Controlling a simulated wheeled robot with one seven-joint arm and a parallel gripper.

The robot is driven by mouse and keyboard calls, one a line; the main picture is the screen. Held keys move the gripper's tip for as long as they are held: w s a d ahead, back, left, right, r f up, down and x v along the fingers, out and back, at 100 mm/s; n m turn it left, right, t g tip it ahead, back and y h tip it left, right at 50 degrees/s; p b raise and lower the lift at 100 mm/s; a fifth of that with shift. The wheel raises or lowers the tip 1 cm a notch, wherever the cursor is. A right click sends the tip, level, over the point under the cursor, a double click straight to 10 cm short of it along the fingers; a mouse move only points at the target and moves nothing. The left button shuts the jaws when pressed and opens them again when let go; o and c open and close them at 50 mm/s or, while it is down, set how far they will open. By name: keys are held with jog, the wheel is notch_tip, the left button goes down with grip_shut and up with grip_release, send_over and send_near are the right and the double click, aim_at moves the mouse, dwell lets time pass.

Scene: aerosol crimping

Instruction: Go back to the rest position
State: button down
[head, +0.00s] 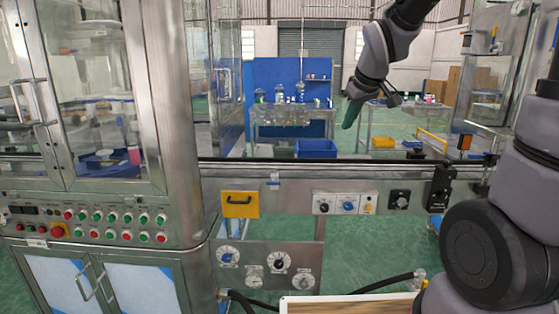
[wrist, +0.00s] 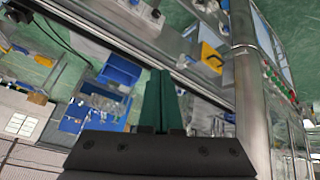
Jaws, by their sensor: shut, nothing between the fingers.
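My gripper (head: 352,114) hangs from my arm above the conveyor rail, right of the middle in the head view. Its green fingers point down and slightly left. In the wrist view the green fingers (wrist: 158,100) lie side by side, shut and empty. The fingertips are apart from the rail and touch nothing that I can see.
A steel machine with glass doors (head: 95,95) and a button panel (head: 110,222) fills the left. A steel rail (head: 300,172) crosses the middle, with a yellow handle plate (head: 240,205) below. A blue bin (head: 316,149) stands behind. Green floor (head: 370,240) shows below the rail.

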jog(key=s+d+r+m, duration=0.3)
jog(key=s+m, duration=0.2)
jog(key=s, duration=0.4)
jog(key=s+d+r+m, duration=0.3)
jog(key=s+r+m, duration=0.1)
jog(key=s, duration=0.6)
jog(key=shift+d+r+m+y, duration=0.2)
jog(key=shift+m+y, duration=0.1)
jog(key=shift+m, duration=0.2)
jog(key=c, duration=1.5)
grip_release()
jog(key=shift+t, duration=0.3)
jog(key=shift+c, duration=0.2)
